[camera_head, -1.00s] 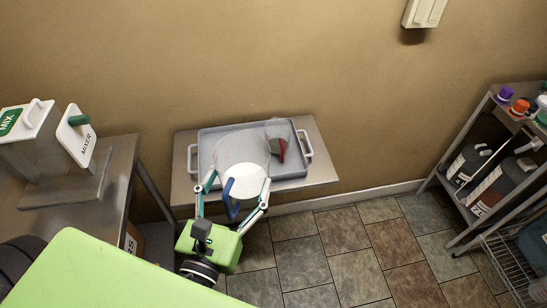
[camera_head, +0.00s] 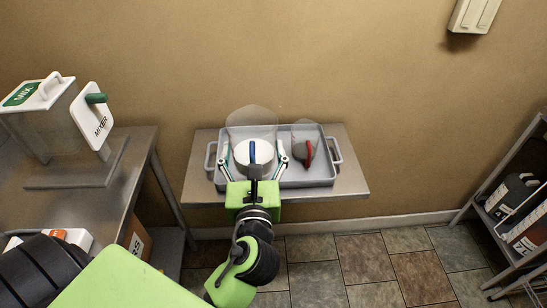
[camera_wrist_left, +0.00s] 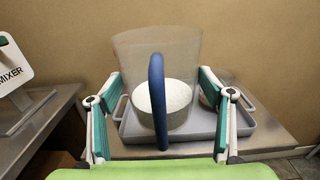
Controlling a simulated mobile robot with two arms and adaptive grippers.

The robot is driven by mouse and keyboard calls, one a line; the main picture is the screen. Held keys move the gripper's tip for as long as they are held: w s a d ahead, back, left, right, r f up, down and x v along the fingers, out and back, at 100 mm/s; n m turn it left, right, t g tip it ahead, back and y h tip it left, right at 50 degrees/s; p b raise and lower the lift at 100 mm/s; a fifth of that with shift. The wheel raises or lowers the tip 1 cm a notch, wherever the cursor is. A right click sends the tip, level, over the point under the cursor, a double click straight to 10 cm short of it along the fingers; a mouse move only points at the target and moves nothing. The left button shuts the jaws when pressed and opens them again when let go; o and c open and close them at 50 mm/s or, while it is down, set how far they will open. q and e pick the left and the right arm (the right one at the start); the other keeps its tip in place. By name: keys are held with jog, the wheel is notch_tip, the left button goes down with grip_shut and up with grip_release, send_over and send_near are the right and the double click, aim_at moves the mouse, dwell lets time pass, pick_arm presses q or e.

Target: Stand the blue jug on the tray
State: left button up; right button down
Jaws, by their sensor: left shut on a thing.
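The blue jug (camera_head: 253,120) is a clear vessel with a blue handle and white contents. It is upright over the left part of the grey tray (camera_head: 318,181); whether its base touches the tray I cannot tell. My left gripper (camera_head: 254,158) is shut on the jug, with one finger on either side of it. In the left wrist view the jug (camera_wrist_left: 177,62) stands between the two fingers (camera_wrist_left: 162,112), its blue handle facing me. The gripper hides part of the tray's front. My right gripper is not in view.
A second clear jug with a red handle (camera_head: 307,152) is in the right part of the tray. The tray lies on a metal table (camera_head: 352,184) against the wall. A mixer (camera_head: 55,125) stands on a bench at left.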

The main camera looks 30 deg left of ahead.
aim_at(251, 133)
pick_arm(q)
jog(key=w+a+f, duration=0.1)
jog(key=w+a, duration=0.1)
jog(key=w+a+f, duration=0.1)
jog(key=w+a, duration=0.1)
jog(key=w, duration=0.1)
jog(key=w+a+f, duration=0.1)
jog(key=w, duration=0.2)
jog(key=shift+w+a+f, duration=0.15)
jog(key=shift+w+a, duration=0.05)
jog(key=shift+a, duration=0.2)
jog(key=shift+w+a+f+b, duration=0.35)
jog(key=shift+w+f, duration=0.35)
jog(key=shift+f, duration=0.8)
jog(key=shift+w+a+f+b, duration=0.25)
jog(key=shift+w+a+f, duration=0.35)
jog(key=shift+f, duration=0.95)
jog(key=shift+w+a+f+b, duration=0.3)
jog(key=shift+w+f, duration=0.55)
jog(key=shift+f, duration=0.65)
jog(key=shift+f, duration=0.1)
jog(key=o, duration=1.5)
jog(key=shift+d, duration=0.1)
